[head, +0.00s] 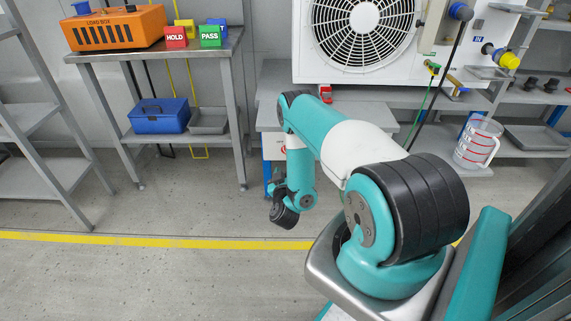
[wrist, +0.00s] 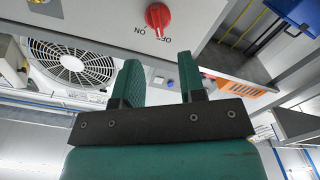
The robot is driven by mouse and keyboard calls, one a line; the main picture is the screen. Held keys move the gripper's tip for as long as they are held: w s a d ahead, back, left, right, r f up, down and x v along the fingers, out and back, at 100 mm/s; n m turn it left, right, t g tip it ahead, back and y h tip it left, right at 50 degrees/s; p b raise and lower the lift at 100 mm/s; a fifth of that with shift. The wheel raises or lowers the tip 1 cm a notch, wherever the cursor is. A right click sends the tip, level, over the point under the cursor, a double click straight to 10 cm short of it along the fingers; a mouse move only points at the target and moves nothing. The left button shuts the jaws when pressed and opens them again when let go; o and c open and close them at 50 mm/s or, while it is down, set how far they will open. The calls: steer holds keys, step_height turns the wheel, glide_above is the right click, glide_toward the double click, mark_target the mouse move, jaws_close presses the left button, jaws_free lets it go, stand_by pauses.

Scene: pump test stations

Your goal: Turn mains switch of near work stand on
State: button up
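A red rotary switch knob (wrist: 157,17) sits on a grey panel (wrist: 105,20) at the top of the wrist view, which looks upside down. ON and OFF are printed beside the knob; its pointer seems nearer OFF, but I cannot be certain. My gripper (wrist: 158,80) is open and empty, its two green fingers spread apart and short of the knob. In the head view my arm covers part of the grey work stand (head: 268,118) below the fan unit. The knob and my fingers cannot be made out there.
The white fan unit (head: 445,50) stands on the bench. Another bench on the left holds an orange load box (head: 115,28), with a blue toolbox (head: 158,115) below. A measuring jug (head: 477,143) sits on the right shelf. The floor around the yellow line (head: 130,240) is clear.

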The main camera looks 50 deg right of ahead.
steer(key=shift+w+d+f+b, duration=0.15)
steer(key=shift+d+f+b, duration=0.15)
steer(key=shift+b, duration=2.35)
steer(key=b+x, duration=0.3)
steer(key=x, duration=0.5)
steer(key=shift+w+d+r+b, duration=0.25)
steer(key=shift+r+b, duration=0.05)
steer(key=shift+r, duration=0.1)
steer(key=shift+c, duration=0.4)
jaws_close()
